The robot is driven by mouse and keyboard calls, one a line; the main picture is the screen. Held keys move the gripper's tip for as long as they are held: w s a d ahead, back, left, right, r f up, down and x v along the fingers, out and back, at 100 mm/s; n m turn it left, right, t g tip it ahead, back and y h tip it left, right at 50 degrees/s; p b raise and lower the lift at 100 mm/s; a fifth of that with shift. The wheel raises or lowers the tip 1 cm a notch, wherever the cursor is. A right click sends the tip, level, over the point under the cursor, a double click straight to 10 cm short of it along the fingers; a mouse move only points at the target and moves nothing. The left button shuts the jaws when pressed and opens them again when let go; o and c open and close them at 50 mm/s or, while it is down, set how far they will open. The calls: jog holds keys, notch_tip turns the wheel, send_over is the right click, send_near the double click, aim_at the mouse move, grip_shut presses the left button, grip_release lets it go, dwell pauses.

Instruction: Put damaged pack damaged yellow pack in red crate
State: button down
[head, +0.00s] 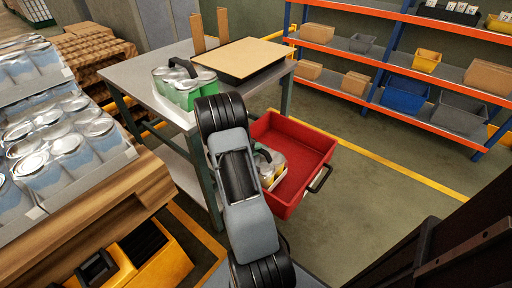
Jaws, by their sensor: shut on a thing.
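A pack of cans with pale yellow sides and a dark handle (268,168) is at the left side of the red crate (311,141). It appears inside the crate walls, but my arm covers its left part. I cannot tell whether it rests on the crate floor, nor see any damage on it. My arm rises through the middle of the head view, in front of the crate's left edge. My gripper is hidden behind the arm, so its hold on anything does not show.
A grey table (139,75) behind the crate holds a green pack (184,92) with a black handle and a tan-topped tray (242,58). Stacked can packs (60,150) stand on pallets at left. Shelves with bins (405,95) are at back right. Floor right of the crate is clear.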

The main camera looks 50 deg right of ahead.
jog(key=shift+f+b, duration=0.8)
jog(key=shift+f, duration=1.05)
jog(key=c, duration=1.1)
grip_release()
jog(key=shift+a, duration=0.1)
jog(key=p+v, duration=0.3)
jog(key=v, duration=0.7)
jog(key=shift+a+r, duration=0.15)
jog(key=shift+a, duration=0.05)
jog(key=shift+w+a+r+p, duration=0.15)
jog(key=shift+a+p, duration=0.15)
jog(key=shift+a, duration=0.4)
